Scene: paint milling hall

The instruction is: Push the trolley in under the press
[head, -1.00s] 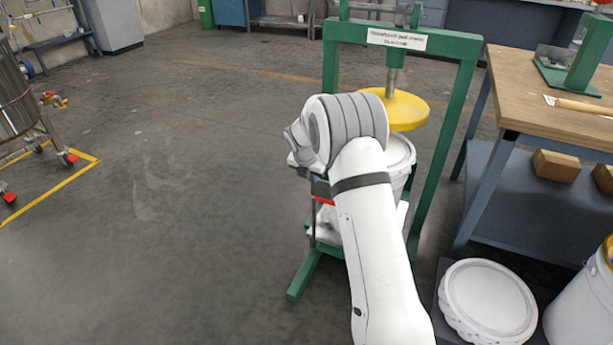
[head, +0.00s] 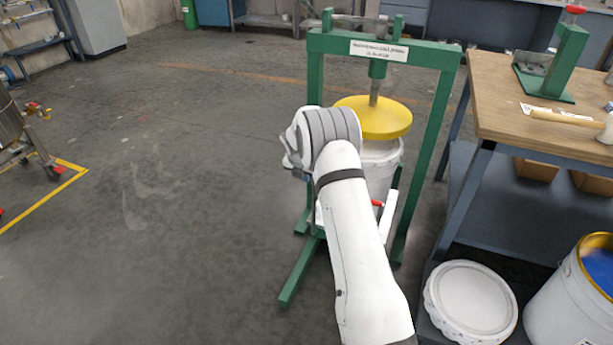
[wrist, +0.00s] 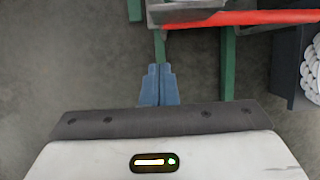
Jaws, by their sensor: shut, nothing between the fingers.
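The green press (head: 436,140) stands upright with a round yellow plate (head: 385,120) on its screw. A white bucket (head: 385,165) stands below the plate, inside the frame, and its top is partly covered by the plate. The trolley under it is mostly hidden by my arm; a red piece (head: 377,202) and a pale part (head: 391,213) show right of the arm. In the wrist view a red bar (wrist: 270,17) crosses the top right beside a grey part (wrist: 185,9). My gripper (wrist: 158,70) is shut and empty, a little short of the bar. My arm hides it in the head view.
A wooden workbench (head: 500,105) stands close right of the press. A green foot (head: 300,272) juts forward. The floor (head: 180,220) to the left is clear.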

